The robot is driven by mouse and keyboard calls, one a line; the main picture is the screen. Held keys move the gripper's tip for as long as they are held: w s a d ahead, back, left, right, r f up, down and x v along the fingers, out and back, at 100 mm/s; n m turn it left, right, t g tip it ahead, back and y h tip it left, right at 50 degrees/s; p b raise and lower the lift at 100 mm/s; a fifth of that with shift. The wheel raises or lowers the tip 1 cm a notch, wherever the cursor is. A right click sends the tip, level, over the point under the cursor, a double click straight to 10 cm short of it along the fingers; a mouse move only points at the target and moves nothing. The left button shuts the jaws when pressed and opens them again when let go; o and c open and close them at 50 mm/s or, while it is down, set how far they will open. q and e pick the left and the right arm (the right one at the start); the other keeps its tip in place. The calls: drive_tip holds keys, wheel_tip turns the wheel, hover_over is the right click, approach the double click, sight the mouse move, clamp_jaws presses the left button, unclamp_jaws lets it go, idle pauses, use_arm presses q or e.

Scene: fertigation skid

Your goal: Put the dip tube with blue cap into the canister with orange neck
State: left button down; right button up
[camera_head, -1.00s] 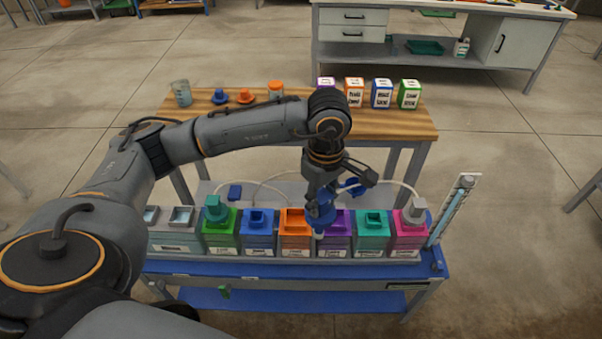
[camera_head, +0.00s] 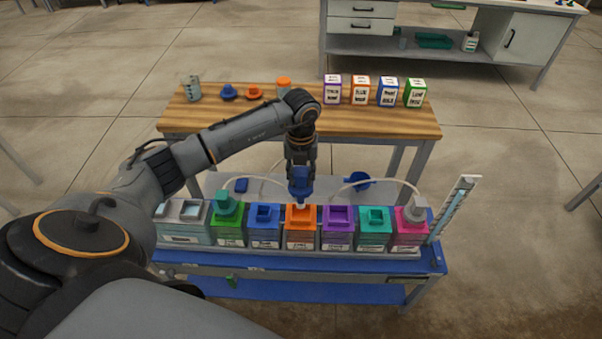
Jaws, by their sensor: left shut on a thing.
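My left gripper (camera_head: 300,168) points down and is shut on the dip tube with blue cap (camera_head: 300,184), holding it upright at the skid. The canister with orange neck (camera_head: 303,240) stands in the middle of the canister row, directly below the cap. A short pale piece of the tube shows under the cap, at the orange neck. I cannot tell whether its lower end is inside the opening or just in front of or above it. My right gripper is not in view.
Beside the orange one stand a blue canister (camera_head: 264,238) and a purple canister (camera_head: 337,238). Green, teal and pink canisters stand farther out. A blue part (camera_head: 358,181) and pale hoses lie behind the row. A wooden bench (camera_head: 370,122) with boxes stands beyond.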

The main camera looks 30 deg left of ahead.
sight(301, 200)
use_arm(q)
drive_tip(key=shift+f+b, duration=4.05)
drive_tip(key=shift+f, duration=1.5)
drive_tip(key=c, duration=0.8)
unclamp_jaws()
drive_tip(key=shift+c, duration=0.2)
drive_tip(key=shift+r, duration=0.15)
wheel_tip(301, 200, up, 12)
drive_tip(key=shift+f, duration=0.1)
